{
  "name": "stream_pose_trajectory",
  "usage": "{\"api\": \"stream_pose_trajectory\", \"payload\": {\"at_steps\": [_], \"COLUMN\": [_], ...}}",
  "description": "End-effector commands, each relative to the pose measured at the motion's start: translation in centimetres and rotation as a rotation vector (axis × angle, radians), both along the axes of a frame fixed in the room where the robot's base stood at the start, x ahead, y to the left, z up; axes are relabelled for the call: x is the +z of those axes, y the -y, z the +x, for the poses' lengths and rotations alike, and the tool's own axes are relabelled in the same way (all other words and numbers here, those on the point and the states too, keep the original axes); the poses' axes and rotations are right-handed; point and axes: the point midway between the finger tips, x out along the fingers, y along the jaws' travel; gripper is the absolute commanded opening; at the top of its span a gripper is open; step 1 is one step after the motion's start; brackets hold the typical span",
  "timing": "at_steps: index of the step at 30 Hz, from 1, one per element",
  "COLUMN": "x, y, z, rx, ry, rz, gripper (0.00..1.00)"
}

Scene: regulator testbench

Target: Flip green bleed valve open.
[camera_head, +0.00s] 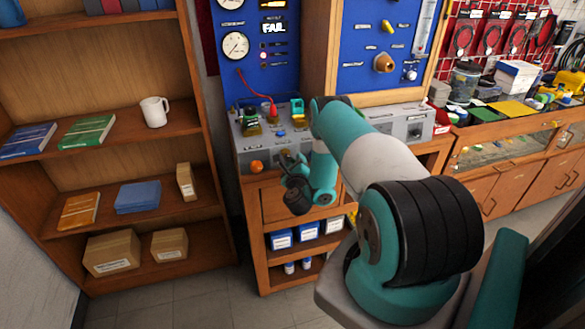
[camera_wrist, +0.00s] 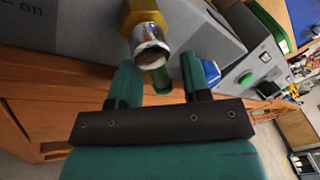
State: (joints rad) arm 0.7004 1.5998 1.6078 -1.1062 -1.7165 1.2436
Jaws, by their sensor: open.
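In the wrist view a brass hex fitting (camera_wrist: 145,12) with a chrome end (camera_wrist: 150,50) sticks out from the grey bench panel. A short green piece (camera_wrist: 160,78), which looks like the bleed valve's handle, shows just below the chrome end. My gripper (camera_wrist: 160,66) is open, with one teal finger on each side of the green piece. I see gaps beside it and cannot tell whether either finger touches it. In the head view my gripper (camera_head: 290,162) is at the front of the grey test bench (camera_head: 248,146), and my arm hides the valve.
An orange knob (camera_head: 257,167) is left of my gripper on the bench front. A green button (camera_wrist: 246,79) is on the panel to the right in the wrist view. A gauge panel (camera_head: 262,80) stands behind the bench. A shelf (camera_head: 115,135) stands at left.

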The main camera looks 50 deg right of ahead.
Motion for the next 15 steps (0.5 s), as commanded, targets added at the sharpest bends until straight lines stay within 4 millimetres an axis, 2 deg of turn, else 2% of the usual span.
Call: {"api": "stream_pose_trajectory", "payload": {"at_steps": [8, 14, 15], "x": [0.09, 0.09, 0.08], "y": [0.17, 0.15, 0.15], "z": [-0.05, -0.05, -0.04], "rx": [-0.001, -0.002, -0.001], "ry": [0.0, 0.0, 0.0], "rz": [0.0, -0.001, 0.0], "gripper": [0.43, 0.0, 0.0]}}
